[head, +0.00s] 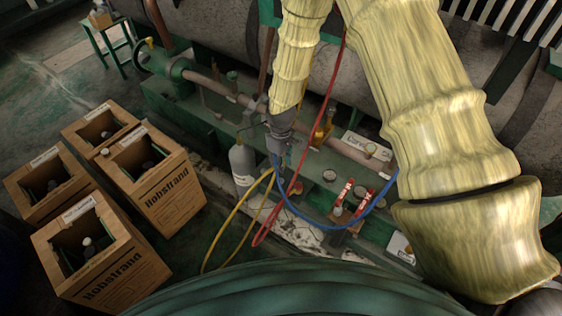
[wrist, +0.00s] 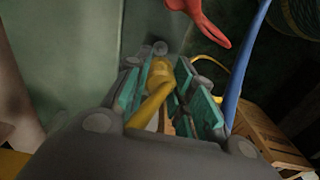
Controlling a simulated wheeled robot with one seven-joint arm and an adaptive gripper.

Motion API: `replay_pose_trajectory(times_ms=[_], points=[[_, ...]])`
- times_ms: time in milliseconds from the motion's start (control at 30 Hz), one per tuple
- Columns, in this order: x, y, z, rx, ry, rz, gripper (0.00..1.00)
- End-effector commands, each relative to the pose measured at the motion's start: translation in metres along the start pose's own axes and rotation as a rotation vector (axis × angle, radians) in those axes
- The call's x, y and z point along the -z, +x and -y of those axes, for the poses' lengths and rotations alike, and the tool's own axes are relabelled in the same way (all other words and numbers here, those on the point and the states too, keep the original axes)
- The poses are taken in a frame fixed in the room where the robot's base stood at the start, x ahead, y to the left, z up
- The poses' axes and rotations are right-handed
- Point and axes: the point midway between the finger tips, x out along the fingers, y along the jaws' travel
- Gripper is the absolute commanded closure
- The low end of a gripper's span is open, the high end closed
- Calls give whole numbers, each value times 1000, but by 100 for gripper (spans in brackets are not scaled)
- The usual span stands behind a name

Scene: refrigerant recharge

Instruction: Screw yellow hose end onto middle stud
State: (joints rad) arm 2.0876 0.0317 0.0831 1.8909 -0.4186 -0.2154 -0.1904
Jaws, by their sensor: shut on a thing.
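My gripper (head: 281,155) points down in the middle of the head view, beside a grey cylinder (head: 241,163). In the wrist view my gripper (wrist: 172,82) has its teal pads on either side of the yellow hose end (wrist: 158,76) and is shut on it. A small grey round part (wrist: 160,47) shows just beyond the hose end; I cannot tell whether it is the middle stud or whether the two touch. The yellow hose (head: 231,213) hangs from near the gripper toward the lower left. The middle stud cannot be made out in the head view.
A blue hose (head: 318,227) and a red hose (head: 325,108) loop close to my gripper. Red-handled valves (head: 345,195) sit on the green machine frame to the right. Several cardboard boxes with bottles, one in front (head: 135,275), stand on the left floor.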

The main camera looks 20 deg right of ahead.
Motion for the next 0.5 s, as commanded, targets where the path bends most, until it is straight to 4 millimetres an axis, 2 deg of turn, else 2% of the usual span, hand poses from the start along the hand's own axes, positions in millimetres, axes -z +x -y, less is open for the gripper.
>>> replay_pose_trajectory(times_ms=[500], points=[[1, 36, 0, 0, -2, 0, 99]])
